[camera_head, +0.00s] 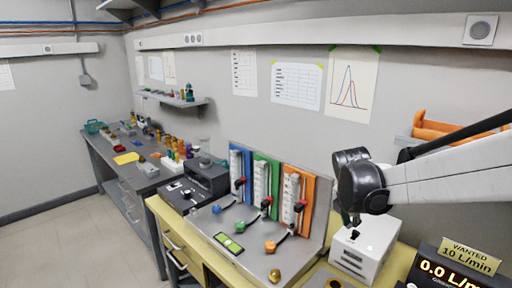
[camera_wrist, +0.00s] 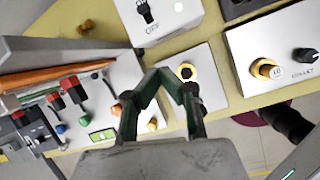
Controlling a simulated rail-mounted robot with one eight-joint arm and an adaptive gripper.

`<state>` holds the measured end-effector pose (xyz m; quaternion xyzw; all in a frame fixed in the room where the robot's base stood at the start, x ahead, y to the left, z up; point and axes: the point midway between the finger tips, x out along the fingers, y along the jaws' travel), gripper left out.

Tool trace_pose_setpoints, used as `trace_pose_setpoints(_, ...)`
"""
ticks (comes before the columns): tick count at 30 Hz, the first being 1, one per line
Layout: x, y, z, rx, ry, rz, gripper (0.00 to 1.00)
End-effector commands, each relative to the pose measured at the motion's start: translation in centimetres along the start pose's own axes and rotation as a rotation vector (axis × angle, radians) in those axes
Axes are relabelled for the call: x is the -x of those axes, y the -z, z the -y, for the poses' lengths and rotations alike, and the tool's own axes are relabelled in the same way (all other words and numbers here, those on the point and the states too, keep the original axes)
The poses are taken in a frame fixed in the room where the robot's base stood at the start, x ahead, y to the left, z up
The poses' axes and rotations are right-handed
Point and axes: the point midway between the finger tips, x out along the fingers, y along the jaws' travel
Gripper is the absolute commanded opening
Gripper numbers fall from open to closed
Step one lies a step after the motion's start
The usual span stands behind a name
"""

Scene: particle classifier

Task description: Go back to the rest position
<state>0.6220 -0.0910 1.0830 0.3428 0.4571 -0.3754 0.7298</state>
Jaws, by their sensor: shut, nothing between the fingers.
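My gripper (camera_wrist: 157,76) shows in the wrist view with its two dark green fingers leaning together at the tips, shut and empty. Beyond the fingertips is a pale plate with a dark-centred, gold-ringed round part (camera_wrist: 186,72). The fingers are too small there to make out well. The white box also shows at the top of the wrist view (camera_wrist: 160,22).
Blue, green and orange panels (camera_head: 268,183) with coloured knobs stand on the bench left of my gripper. A brass knob (camera_head: 274,275) is near the front edge. An orange rack (camera_head: 437,130) is on the wall behind my arm. A display (camera_head: 452,268) reading 0.0 L/min stands right.

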Motion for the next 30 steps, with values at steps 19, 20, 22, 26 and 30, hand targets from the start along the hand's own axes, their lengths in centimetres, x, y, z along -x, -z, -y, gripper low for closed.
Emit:
trace_pose_setpoints(19,10.4,8.9,9.1,-1.140,-0.172,-0.146,0.00)
trace_pose_setpoints(20,10.7,9.4,9.5,-1.193,-0.176,-0.157,0.00)
trace_pose_setpoints(22,11.2,10.4,10.6,-1.317,-0.187,-0.188,0.00)
trace_pose_setpoints(26,12.0,12.4,12.6,-1.545,-0.197,-0.250,0.00)
trace_pose_setpoints(30,12.3,14.5,14.6,-1.782,-0.198,-0.323,0.00)
